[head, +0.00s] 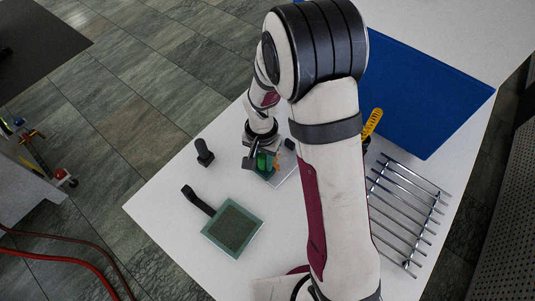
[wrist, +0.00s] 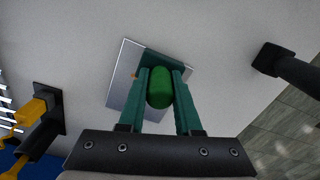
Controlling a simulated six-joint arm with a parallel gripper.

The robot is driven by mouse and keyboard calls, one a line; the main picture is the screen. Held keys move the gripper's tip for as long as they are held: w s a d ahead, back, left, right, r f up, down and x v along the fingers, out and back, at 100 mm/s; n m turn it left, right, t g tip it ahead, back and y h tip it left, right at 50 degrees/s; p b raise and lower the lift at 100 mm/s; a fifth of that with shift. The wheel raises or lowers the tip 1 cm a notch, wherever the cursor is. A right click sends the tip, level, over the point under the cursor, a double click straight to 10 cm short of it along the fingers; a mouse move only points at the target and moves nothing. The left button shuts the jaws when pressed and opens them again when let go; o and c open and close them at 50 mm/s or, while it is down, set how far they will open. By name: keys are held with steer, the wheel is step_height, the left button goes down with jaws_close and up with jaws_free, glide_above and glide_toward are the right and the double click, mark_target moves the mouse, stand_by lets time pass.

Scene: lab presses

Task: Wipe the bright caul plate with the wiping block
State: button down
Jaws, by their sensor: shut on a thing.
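The bright caul plate (wrist: 124,84) is a shiny square plate lying on the white table. In the head view its bare corner (head: 287,172) shows beside my gripper. My gripper (wrist: 160,75) is shut on the green rounded handle of the wiping block (wrist: 160,90). The block's dark teal base overlaps the plate's upper right part in the wrist view; I cannot tell whether it touches the plate. A small orange spot (wrist: 134,76) shows beside the block. In the head view my gripper (head: 264,163) and the green handle are partly hidden by my wrist.
A framed dark green plate with a black handle (head: 233,228) lies in front. A black knobbed post (head: 203,152) stands at left. A metal bar rack (head: 408,213), a yellow-handled tool (head: 372,123) and a blue sheet (head: 430,100) are at right. My arm hides the table's middle.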

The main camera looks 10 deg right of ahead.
steer(key=w+d, duration=0.4)
steer(key=d, duration=0.1)
steer(key=shift+w+d, duration=0.25)
steer(key=shift+w, duration=0.1)
steer(key=shift+d, duration=0.25)
steer(key=shift+s+d, duration=0.25)
steer(key=shift+s, duration=0.05)
steer(key=shift+s+a, duration=1.25)
steer(key=shift+a, duration=0.2)
steer(key=shift+s+a, duration=1.25)
steer(key=shift+a, duration=0.2)
steer(key=shift+w+d, duration=1.25)
steer(key=shift+d, duration=0.25)
steer(key=shift+w+d, duration=1.25)
steer(key=shift+d, duration=0.2)
step_height(320, 180, up, 8)
steer(key=shift+a+r, duration=0.1)
